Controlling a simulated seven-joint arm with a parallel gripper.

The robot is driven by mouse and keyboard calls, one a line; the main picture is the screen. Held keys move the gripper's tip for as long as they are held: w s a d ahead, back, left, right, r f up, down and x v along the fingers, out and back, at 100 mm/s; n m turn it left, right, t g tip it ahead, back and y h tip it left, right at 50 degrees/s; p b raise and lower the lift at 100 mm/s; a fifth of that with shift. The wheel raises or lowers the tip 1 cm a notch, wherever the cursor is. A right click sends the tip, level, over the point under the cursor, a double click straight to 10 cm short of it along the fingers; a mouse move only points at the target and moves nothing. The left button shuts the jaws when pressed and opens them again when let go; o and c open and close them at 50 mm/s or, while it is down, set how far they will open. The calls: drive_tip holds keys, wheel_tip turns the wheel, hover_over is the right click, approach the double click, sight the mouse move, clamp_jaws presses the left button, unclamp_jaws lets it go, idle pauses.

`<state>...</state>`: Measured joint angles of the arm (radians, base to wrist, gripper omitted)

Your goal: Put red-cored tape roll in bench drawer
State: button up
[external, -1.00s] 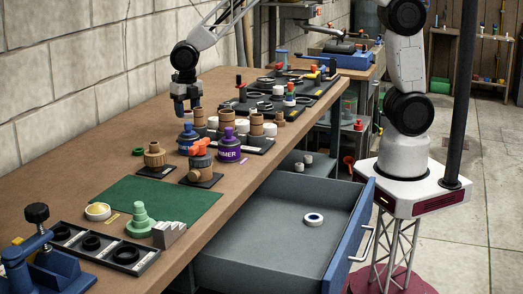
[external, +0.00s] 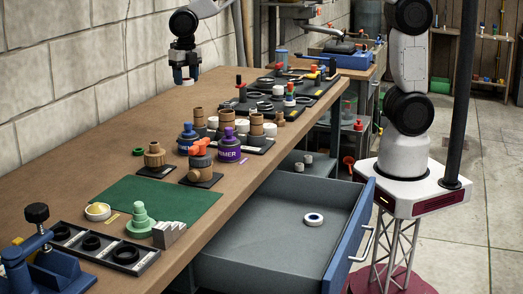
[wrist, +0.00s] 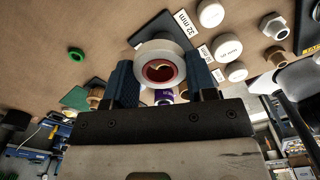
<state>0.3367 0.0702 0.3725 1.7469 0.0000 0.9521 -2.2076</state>
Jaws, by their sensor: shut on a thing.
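A white tape roll with a red core (wrist: 178,57) is held between the two blue fingers of my gripper (wrist: 163,78) in the wrist view. In the external view my gripper (external: 187,80) is shut on it, well above the far left part of the workbench, near the wall. The roll shows there only as a small pale patch between the fingers. The bench drawer (external: 235,268) is pulled open at the front right. Another white roll with a blue core (external: 314,219) lies inside on the drawer floor.
A green mat (external: 160,202) and a black tray (external: 105,249) lie nearer. Most of the drawer floor is bare.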

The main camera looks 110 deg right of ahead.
drive_tip(key=a+n, duration=0.2)
drive_tip(key=a, duration=1.2)
drive_tip(key=n, duration=0.5)
hover_over(299, 239)
wheel_tip(299, 239, down, 20)
drive_tip(key=shift+a+f, duration=0.1)
drive_tip(key=shift+f, duration=0.45)
drive_tip(key=shift+f, duration=0.1)
drive_tip(key=shift+f, duration=3.05)
drive_tip(key=shift+f, duration=1.85)
